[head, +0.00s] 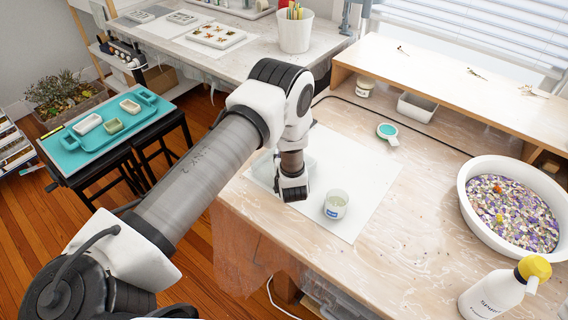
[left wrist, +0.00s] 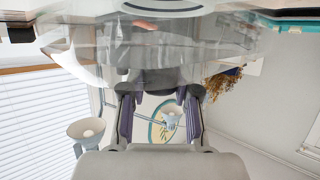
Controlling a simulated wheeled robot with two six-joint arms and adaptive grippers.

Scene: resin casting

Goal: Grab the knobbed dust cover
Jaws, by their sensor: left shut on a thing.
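The clear dust cover (head: 261,172) is a see-through shape at the left part of the white sheet, partly hidden behind my left gripper (head: 292,190). In the left wrist view the cover (left wrist: 95,45) spans the top of the picture as a transparent dome-like form. My left gripper (left wrist: 157,100) is shut on the cover, its two fingers to either side of the middle. The knob itself is hidden or too unclear to make out. I cannot tell whether the cover rests on the sheet or is off it. My right gripper is in neither view.
A small cup with a blue label (head: 335,205) stands on the white sheet (head: 375,180), right of the gripper. A white basin (head: 470,208) of coloured bits and a yellow-topped spray bottle (head: 492,296) are at the right. A teal-filled scoop (head: 387,131) lies behind. The middle right bench is clear.

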